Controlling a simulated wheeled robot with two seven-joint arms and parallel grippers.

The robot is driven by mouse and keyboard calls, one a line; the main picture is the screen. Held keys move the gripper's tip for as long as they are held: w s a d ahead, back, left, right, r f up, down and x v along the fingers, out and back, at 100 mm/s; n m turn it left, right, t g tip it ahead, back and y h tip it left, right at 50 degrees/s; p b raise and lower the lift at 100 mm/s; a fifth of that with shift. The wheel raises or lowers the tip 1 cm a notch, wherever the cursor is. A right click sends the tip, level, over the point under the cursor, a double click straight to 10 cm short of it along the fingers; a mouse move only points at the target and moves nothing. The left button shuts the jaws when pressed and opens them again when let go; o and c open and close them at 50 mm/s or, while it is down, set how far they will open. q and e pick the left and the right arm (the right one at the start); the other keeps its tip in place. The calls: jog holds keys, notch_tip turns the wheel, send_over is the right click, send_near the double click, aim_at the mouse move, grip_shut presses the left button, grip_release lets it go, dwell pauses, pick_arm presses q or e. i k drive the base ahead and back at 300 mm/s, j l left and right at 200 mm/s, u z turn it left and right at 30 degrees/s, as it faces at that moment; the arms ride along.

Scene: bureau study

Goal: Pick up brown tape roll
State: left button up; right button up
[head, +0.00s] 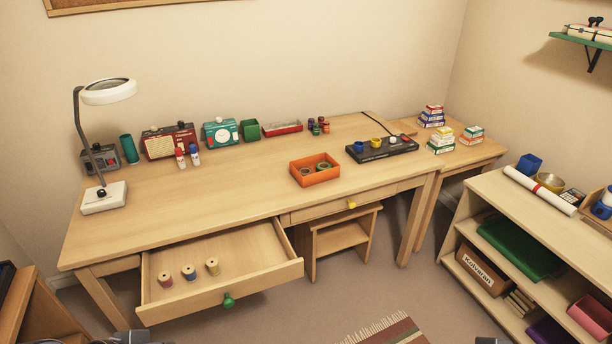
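An orange tray (315,179) stands on the desk right of its middle, near the front edge. Two tape rolls lie in it. The left one (307,170) looks brownish, and the right one (325,166) looks green with a darker middle. The tray's front wall hides part of them. Only dark slivers of my arms show at the bottom edge, at the left and the right. No gripper fingers are visible, and nothing of mine is near the tray.
The desk's left drawer (246,250) is pulled out with three thread spools in it. A magnifier lamp (107,93) stands at the left. Radios, cups and bottles line the back. A black device (382,149) sits right of the tray. The desktop (215,192) left of the tray is clear.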

aim_at(304, 171)
jog(key=i+l+u, duration=0.25)
jog(key=i+l, duration=0.15)
jog(key=i, duration=0.15)
jog(key=i+l+u, duration=0.25)
jog(key=i+l, duration=0.2)
jog(key=i+l+u, duration=0.2)
jog(key=i+l, duration=0.3)
jog(key=i+l+u, duration=0.25)
jog(key=i+l, duration=0.2)
jog(key=l, duration=0.3)
